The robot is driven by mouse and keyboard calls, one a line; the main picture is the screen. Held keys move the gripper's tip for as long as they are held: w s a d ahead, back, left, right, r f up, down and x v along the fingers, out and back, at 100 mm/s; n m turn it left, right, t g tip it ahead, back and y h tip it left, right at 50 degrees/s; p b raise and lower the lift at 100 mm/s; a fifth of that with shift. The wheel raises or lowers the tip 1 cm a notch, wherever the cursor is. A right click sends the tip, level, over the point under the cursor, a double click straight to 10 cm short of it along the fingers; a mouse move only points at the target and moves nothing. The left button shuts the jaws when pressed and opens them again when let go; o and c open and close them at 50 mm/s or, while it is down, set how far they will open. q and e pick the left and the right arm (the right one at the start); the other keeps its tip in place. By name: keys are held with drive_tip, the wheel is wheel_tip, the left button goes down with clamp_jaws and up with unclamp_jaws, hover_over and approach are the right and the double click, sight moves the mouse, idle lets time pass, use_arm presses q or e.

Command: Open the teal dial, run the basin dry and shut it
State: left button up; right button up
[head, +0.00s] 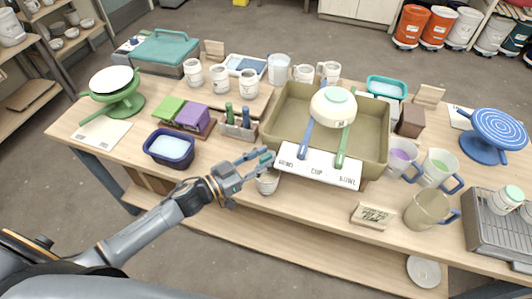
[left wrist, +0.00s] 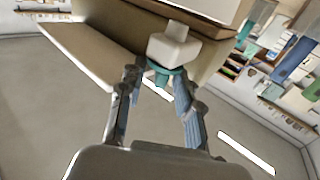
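The olive-tan basin (head: 378,128) stands at the middle of the bench. A cream bowl (head: 325,112) with a pale green patch sits over it, and a blue and a green handle run down to a white board marked BOWL, CUP, BOWL (head: 318,168). In the left wrist view a teal dial (left wrist: 163,76) shows under a pale blocky fitting (left wrist: 173,46). My left gripper (head: 268,158) is at the basin's front left corner. In the wrist view its fingers (left wrist: 157,88) are apart on either side of the dial; contact cannot be told. My right gripper is out of view.
A small pale cup-like vessel (head: 267,183) is just below the left gripper. A dark blue tub (head: 170,160) and a bottle rack (head: 237,137) stand to the left. Mugs (head: 431,210) and a wooden block (head: 373,217) stand to the right.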

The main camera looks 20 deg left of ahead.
use_arm(q)
drive_tip(key=shift+w+d, duration=0.4)
drive_tip(key=shift+w, duration=0.05)
clamp_jaws()
